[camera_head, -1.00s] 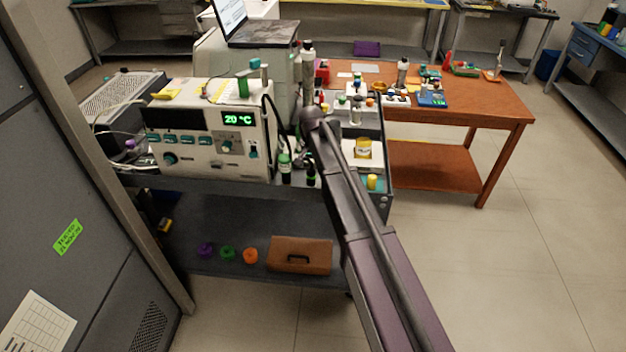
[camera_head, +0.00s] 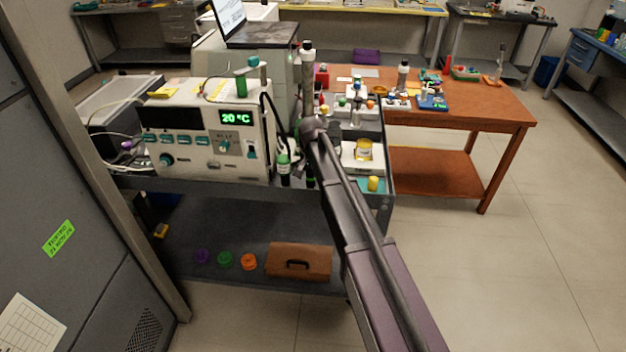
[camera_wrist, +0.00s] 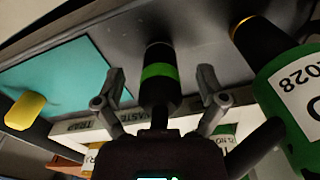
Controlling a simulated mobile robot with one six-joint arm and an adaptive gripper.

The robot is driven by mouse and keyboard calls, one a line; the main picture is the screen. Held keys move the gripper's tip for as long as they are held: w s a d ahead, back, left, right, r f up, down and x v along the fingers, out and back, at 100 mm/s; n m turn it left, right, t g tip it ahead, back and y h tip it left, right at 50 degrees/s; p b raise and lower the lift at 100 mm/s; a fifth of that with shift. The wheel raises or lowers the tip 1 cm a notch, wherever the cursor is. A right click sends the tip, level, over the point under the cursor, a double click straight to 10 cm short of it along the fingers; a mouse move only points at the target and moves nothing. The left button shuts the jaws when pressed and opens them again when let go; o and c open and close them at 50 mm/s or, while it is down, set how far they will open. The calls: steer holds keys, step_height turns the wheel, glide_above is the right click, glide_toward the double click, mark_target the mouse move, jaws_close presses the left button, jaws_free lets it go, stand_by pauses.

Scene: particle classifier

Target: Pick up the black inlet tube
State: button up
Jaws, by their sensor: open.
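The black tube with a green band (camera_wrist: 158,85) is in the middle of the wrist view. It lies between the two fingers of my gripper (camera_wrist: 160,84), with a visible gap on each side. My gripper is open and empty. In the head view the dark tube (camera_head: 310,182) shows only partly, just left of my arm on the cart. The lower part of the tube in the wrist view is hidden behind the gripper's body.
A green bottle with a black neck and white label (camera_wrist: 292,100) stands close beside my right finger. A yellow-capped item (camera_wrist: 25,110) and a teal mat (camera_wrist: 70,75) are at the left. The white 20 °C instrument (camera_head: 208,140) stands left on the cart.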

mark_target(311, 171)
steer(key=c, duration=1.2)
steer(key=shift+c, duration=0.2)
steer(key=shift+r, duration=0.15)
step_height(311, 171, up, 10)
steer(key=p, duration=1)
steer(key=shift+d, duration=0.1)
stand_by(0.3)
